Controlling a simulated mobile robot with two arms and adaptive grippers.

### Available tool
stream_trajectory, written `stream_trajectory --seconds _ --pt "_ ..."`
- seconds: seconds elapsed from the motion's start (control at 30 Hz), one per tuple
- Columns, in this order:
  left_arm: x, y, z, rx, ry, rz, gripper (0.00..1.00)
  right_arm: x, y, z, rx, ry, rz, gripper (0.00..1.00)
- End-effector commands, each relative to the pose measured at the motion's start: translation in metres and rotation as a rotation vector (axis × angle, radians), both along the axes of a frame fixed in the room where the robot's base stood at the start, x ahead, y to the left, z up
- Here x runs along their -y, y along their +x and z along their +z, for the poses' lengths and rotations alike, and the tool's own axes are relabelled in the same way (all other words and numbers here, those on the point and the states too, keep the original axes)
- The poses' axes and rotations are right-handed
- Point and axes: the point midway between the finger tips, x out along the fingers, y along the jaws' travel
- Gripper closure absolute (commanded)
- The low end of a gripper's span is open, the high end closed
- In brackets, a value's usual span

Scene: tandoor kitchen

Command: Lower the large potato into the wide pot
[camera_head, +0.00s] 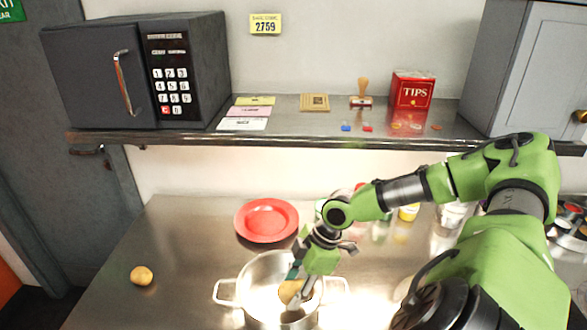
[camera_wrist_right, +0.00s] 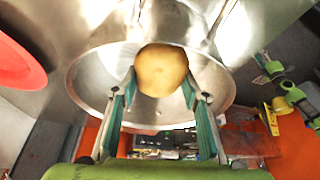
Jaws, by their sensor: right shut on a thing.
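The large potato (camera_head: 289,290), tan and rounded, is between the fingers of my right gripper (camera_head: 296,286), which is shut on it. In the right wrist view the potato (camera_wrist_right: 161,70) sits between the two green-padded fingertips, with the pot's interior behind it. The wide pot (camera_head: 250,287) is a shiny metal pot with two side handles, on the counter; it also shows in the right wrist view (camera_wrist_right: 90,75). In the head view, gripper and potato are over or within the pot's mouth; I cannot tell their exact height. My left gripper is not in view.
A red plate (camera_head: 267,220) lies just behind the pot. A small yellow-orange potato-like item (camera_head: 141,275) lies on the steel counter (camera_head: 190,235) at left, with clear room around it. A shelf (camera_head: 300,137) runs above, holding a microwave (camera_head: 185,70) and a tips box (camera_head: 411,91).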

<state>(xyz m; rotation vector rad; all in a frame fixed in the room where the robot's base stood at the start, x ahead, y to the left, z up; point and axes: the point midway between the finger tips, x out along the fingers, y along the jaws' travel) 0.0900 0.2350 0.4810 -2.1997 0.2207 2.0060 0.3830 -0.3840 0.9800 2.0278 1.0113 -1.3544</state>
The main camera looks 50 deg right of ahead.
Motion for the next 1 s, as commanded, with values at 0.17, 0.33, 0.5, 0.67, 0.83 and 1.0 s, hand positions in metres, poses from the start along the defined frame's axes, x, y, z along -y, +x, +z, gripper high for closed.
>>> stream_trajectory --seconds 0.17,0.33,0.5,0.67,0.83,1.0 --pt "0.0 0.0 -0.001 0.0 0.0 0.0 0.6 0.0 0.0 -0.003 0.0 0.0 0.0 0.83" --pt "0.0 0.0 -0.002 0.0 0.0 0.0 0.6 0.0 0.0 -0.006 0.0 0.0 0.0 0.83" --pt "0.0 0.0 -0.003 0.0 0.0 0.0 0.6 0.0 0.0 -0.008 0.0 0.0 0.0 0.83" --pt "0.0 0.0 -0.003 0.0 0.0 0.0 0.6 0.0 0.0 -0.011 -0.001 0.001 0.0 0.83" --pt "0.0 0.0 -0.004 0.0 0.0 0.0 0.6 0.0 0.0 -0.013 -0.001 0.001 0.0 0.83" --pt "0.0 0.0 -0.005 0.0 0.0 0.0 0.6 0.0 -0.001 -0.016 -0.001 0.001 0.0 0.83"
